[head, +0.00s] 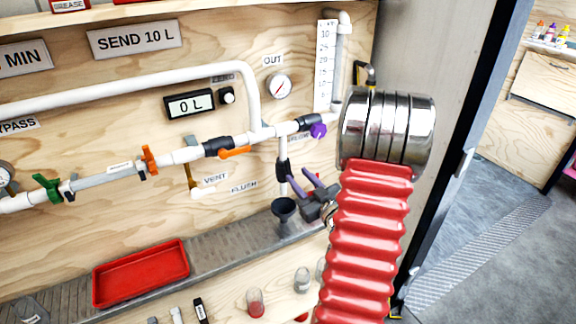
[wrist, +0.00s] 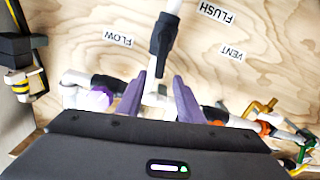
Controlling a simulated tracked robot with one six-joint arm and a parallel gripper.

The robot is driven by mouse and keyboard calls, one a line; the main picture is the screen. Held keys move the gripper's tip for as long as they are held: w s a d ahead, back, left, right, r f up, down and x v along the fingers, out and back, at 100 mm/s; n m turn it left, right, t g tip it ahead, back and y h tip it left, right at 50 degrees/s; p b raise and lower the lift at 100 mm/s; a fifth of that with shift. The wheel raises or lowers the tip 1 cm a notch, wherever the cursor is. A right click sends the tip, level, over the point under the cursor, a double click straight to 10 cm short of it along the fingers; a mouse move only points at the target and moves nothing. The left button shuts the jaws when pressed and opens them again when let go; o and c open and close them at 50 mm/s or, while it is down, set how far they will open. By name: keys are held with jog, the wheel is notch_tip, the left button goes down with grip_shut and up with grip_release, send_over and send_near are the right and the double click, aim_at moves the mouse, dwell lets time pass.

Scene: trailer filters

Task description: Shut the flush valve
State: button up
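The flush valve shows as a dark body (head: 283,169) on the short vertical white pipe right of the FLUSH label (head: 244,186), above a black funnel (head: 284,206). In the wrist view, turned nearly upside down, the dark body (wrist: 164,38) is at the top centre. I cannot make out its handle position. My gripper (head: 297,174) is close to the lower right of this valve. Its two purple fingers (wrist: 160,78) are apart, with white pipe seen between them and nothing gripped. Contact cannot be told.
A purple knob (head: 318,131) sits on the main pipe just above my gripper. An orange handle (head: 235,152) and a green handle (head: 48,187) are further left. A red tray (head: 140,273) lies on the grey ledge. Small jars stand lower front.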

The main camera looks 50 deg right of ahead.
aim_at(288, 166)
jog(key=x, duration=0.8)
jog(key=shift+w, duration=0.15)
grip_shut()
dwell(0.5)
